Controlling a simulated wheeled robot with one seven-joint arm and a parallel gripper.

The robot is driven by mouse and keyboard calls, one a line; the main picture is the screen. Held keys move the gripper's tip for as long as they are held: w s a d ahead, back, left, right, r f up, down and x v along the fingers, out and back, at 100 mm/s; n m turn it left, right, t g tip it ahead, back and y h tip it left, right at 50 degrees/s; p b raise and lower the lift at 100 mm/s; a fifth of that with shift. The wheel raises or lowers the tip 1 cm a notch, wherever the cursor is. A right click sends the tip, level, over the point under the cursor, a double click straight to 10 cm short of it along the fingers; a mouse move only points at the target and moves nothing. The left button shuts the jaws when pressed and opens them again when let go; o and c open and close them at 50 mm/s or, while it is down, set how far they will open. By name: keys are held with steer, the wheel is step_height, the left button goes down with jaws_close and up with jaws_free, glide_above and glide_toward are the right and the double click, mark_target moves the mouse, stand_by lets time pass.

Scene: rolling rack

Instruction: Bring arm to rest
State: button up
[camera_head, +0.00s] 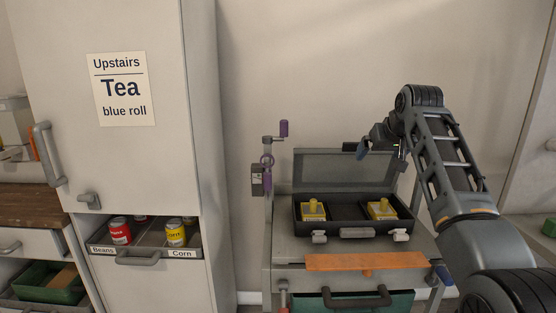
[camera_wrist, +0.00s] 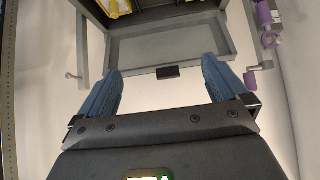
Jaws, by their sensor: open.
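My gripper (camera_head: 367,149) is raised in front of the upright lid of a black case, at the right of the head view. In the wrist view its two blue fingers (camera_wrist: 163,85) are spread apart with nothing between them. My arm reaches in from the lower right of the head view and bends at a high elbow. The black case (camera_head: 350,227) stands open on the rack top, below my gripper. Two yellow blocks with knobs (camera_head: 313,211) (camera_head: 382,209) sit in its left and right compartments; the middle one looks empty.
An orange strip (camera_head: 366,262) lies along the rack's front edge, above a drawer with a dark handle (camera_head: 357,297). A purple-handled crank (camera_head: 283,129) and a padlock (camera_head: 257,180) are at the rack's left post. A tall cabinet (camera_head: 190,60) stands left, its drawer of cans (camera_head: 150,257) pulled out.

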steer(key=s+a+f+t, duration=0.1)
steer(key=s+f, duration=0.5)
steer(key=f, duration=0.5)
steer(key=s+a+f, duration=0.1)
steer(key=s+f, duration=0.4)
steer(key=f, duration=0.7)
steer(key=s+a+f+t, duration=0.1)
steer(key=s+f, duration=0.5)
steer(key=s, duration=0.4)
steer(key=s+a+f+t, duration=0.1)
steer(key=s+f, duration=0.4)
steer(key=s, duration=0.5)
steer(key=s+r+t, duration=0.1)
steer(key=s+r, duration=0.1)
steer(key=s, duration=2.2)
steer(key=s+a+r+t, duration=0.1)
steer(key=s+r+t, duration=0.1)
steer(key=s+r, duration=1.3)
steer(key=shift+s, duration=0.3)
